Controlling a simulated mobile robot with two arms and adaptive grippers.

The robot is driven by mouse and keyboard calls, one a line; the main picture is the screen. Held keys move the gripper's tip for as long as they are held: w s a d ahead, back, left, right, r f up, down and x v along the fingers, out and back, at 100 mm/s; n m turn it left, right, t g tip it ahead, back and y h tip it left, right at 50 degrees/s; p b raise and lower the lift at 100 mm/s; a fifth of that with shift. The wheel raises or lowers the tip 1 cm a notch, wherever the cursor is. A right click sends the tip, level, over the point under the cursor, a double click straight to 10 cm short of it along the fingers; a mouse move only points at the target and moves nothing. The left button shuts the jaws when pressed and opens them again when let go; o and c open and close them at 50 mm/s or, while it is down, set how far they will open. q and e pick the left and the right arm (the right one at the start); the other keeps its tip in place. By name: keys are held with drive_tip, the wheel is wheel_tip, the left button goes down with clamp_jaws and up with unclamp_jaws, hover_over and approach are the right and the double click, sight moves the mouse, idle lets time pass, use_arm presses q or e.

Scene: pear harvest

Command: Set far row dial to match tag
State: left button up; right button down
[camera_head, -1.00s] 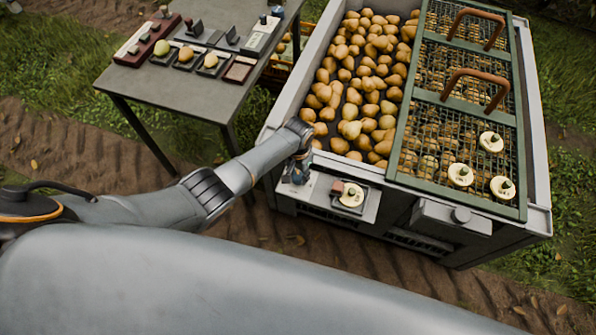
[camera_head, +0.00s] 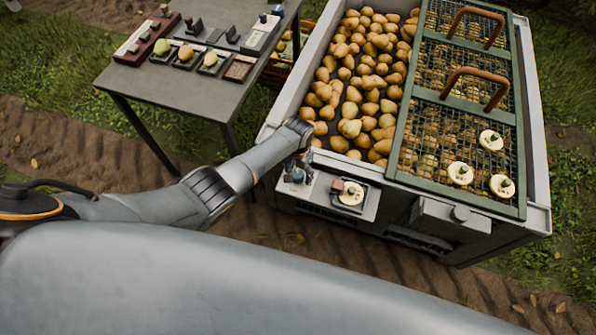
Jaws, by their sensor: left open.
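My left gripper (camera_head: 299,175) is open and small in view, at the panel's left end, apart from the dials. My right gripper is out of view.
The big grey crate (camera_head: 541,150) holds many pears under and beside the cover, which has two brown handles (camera_head: 476,82). A grey table (camera_head: 185,95) at upper left carries small trays, dark blocks and a red-brown rack (camera_head: 150,42). Furrowed soil lies between.

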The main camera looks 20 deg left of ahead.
sight(298, 174)
use_arm(q)
drive_tip(key=shift+r, duration=0.15)
wheel_tip(298, 174, up, 12)
idle(0.5)
idle(0.4)
